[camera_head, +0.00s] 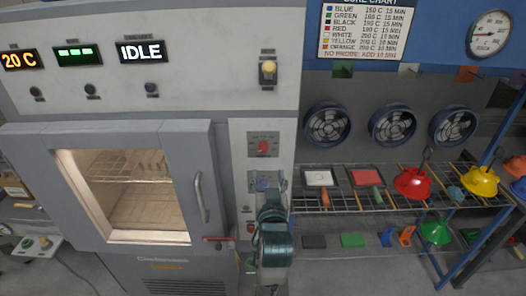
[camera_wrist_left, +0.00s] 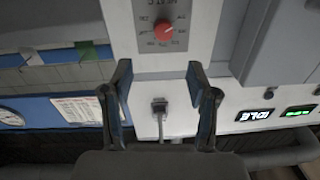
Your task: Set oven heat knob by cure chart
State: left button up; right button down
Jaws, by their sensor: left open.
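The oven (camera_head: 130,260) stands at left with its windowed door shut and a lit interior. Its displays read "20 C" (camera_head: 19,59) and "IDLE" (camera_head: 141,51). The cure chart (camera_head: 366,28) lists colours with temperatures and minutes, too small to read surely. My left gripper (camera_head: 270,192) is in front of the lower panel. In the left wrist view, its open, empty fingers (camera_wrist_left: 158,78) are apart from the red knob (camera_wrist_left: 163,29). My right gripper is not in view.
The oven door handle (camera_head: 201,197) projects left of my gripper.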

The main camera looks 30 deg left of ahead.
aim_at(263, 149)
pick_arm(q)
jog(key=x, duration=0.8)
jog(key=p+x, duration=0.1)
jog(key=x, duration=0.3)
jog(key=shift+s+a, duration=0.1)
jog(key=shift+a, duration=0.4)
jog(key=shift+d, duration=0.15)
jog(key=shift+d, duration=0.1)
jog(key=shift+d, duration=0.1)
jog(key=shift+c, duration=1)
jog(key=c, duration=0.8)
jog(key=shift+a, duration=0.2)
grip_shut()
